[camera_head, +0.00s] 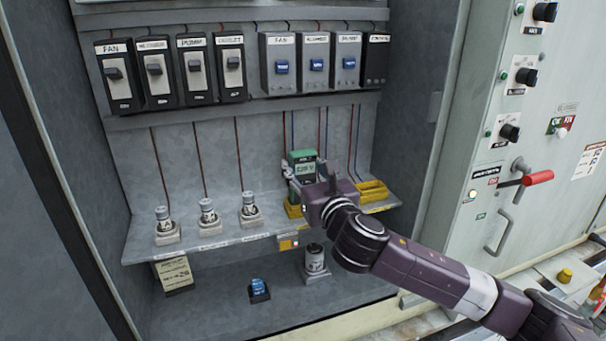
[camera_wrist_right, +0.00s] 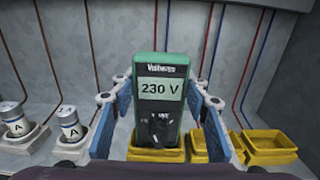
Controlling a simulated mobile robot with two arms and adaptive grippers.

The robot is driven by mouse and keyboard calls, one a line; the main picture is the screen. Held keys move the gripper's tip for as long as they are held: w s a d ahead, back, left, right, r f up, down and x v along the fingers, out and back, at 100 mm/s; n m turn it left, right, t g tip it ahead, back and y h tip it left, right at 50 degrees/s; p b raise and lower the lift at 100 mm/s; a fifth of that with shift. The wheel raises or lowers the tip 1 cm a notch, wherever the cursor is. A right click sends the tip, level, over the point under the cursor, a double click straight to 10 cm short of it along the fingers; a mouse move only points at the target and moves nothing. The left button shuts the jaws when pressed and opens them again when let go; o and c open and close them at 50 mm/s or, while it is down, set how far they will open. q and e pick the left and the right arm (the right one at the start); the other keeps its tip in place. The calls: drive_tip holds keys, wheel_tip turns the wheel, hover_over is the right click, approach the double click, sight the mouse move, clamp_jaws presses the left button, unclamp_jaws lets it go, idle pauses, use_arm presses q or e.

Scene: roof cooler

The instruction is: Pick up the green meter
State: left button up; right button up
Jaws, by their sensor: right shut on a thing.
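The green meter (camera_head: 302,165) stands upright at the right part of the cabinet shelf, above a yellow holder (camera_head: 292,206). In the right wrist view the meter (camera_wrist_right: 160,92) faces me, with "230 V" on its display and a dark dial below. My right gripper (camera_head: 314,183) reaches in from the right and is at the meter. In the wrist view its two blue-padded fingers (camera_wrist_right: 160,112) stand at the meter's left and right sides, shut on it. The meter's base is at the yellow tray (camera_wrist_right: 157,155); I cannot tell whether it touches. My left gripper is not in view.
Several fuses on bases (camera_head: 207,212) stand on the shelf to the left. Yellow trays (camera_head: 372,190) lie right of the meter. A fuse (camera_head: 315,260) and a blue part (camera_head: 259,289) are below the shelf. Breakers (camera_head: 283,64) line the wall above. A red-handled lever (camera_head: 538,178) is on the right panel.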

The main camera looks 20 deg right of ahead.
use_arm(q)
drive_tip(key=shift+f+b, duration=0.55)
use_arm(e)
wheel_tip(320, 180, up, 10)
drive_tip(key=shift+r, duration=0.1)
drive_tip(key=shift+d, duration=0.1)
